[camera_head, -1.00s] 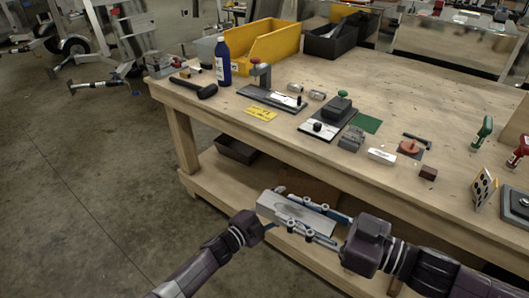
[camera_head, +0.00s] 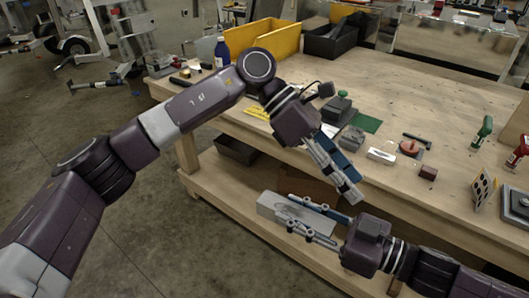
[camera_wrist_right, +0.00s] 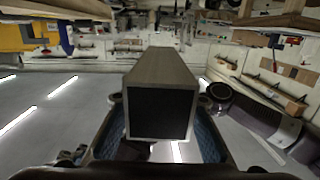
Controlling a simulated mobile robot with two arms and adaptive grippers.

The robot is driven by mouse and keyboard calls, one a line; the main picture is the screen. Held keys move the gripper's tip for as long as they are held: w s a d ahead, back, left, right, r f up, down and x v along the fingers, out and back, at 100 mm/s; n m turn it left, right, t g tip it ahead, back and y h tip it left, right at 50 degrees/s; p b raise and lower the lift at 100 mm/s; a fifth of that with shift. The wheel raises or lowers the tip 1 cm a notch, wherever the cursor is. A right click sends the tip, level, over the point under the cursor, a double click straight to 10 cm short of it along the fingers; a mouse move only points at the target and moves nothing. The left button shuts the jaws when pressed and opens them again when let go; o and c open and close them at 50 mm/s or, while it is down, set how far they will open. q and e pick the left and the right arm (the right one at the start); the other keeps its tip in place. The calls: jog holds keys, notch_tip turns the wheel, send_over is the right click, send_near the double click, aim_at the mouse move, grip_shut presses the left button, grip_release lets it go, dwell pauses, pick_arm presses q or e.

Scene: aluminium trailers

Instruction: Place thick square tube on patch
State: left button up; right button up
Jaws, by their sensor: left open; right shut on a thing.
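The thick square tube (camera_head: 270,207), a grey bar with a square section, is held in my right gripper (camera_head: 294,212) in front of the bench's front edge, below the tabletop. In the right wrist view the tube (camera_wrist_right: 160,72) lies between the two fingers (camera_wrist_right: 160,125), its dark square end facing the camera. My left gripper (camera_head: 350,190) is open and empty, pointing down over the bench's front edge, just above and right of the tube. A flat green square patch (camera_head: 366,123) lies bare on the bench, behind a grey block; I cannot tell if it is the task's patch.
The wooden bench (camera_head: 430,95) holds a dark clamp device (camera_head: 338,107), a white block (camera_head: 381,154), a red round part (camera_head: 409,147) and a brown cube (camera_head: 428,173). Yellow (camera_head: 272,42) and black (camera_head: 330,38) bins stand behind. The bench's back middle is clear.

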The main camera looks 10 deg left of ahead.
pick_arm(q)
jog(key=a+m+t+y, duration=0.2)
jog(key=a+m+y, duration=0.15)
jog(key=a, duration=0.25)
jog(key=t+y, duration=0.3)
jog(key=y, duration=0.3)
send_near(264, 196)
jog(key=shift+m, duration=0.45)
notch_tip(264, 196, down, 11)
jog(key=shift+w+r, duration=0.1)
jog(key=shift+r, duration=0.1)
jog(key=c, duration=1.2)
jog(key=shift+c, duration=0.7)
pick_arm(e)
jog(key=o, duration=1.3)
jog(key=shift+o, duration=0.2)
